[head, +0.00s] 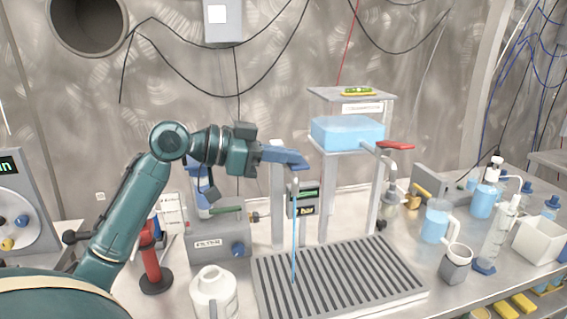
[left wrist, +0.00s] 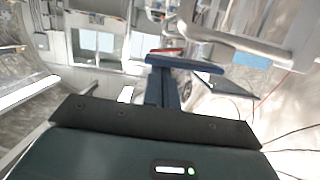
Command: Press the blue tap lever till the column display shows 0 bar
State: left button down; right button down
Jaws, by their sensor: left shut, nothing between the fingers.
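The blue tap lever (head: 290,160) is in the middle of the head view, at the left of the raised water tank (head: 345,133). My left gripper (head: 266,153) is shut with nothing between its fingers and is at the lever's left end; I cannot tell for certain whether it touches. A thin blue water stream (head: 294,230) falls below the lever onto the slatted drain grate (head: 340,280). The column display (head: 305,199) is lit green, but its digits are too small to read. In the left wrist view, the blue fingers (left wrist: 165,75) extend toward a blue crossbar. My right gripper is out of view.
A red lever (head: 395,146) is at the tank's right. A grey box (head: 217,238), a white jug (head: 213,292) and a red stand (head: 150,258) are on the left. Jugs, bottles and a white bin (head: 540,243) crowd the right of the bench.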

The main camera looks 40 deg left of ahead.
pick_arm(q)
jog(key=shift+f, duration=0.15)
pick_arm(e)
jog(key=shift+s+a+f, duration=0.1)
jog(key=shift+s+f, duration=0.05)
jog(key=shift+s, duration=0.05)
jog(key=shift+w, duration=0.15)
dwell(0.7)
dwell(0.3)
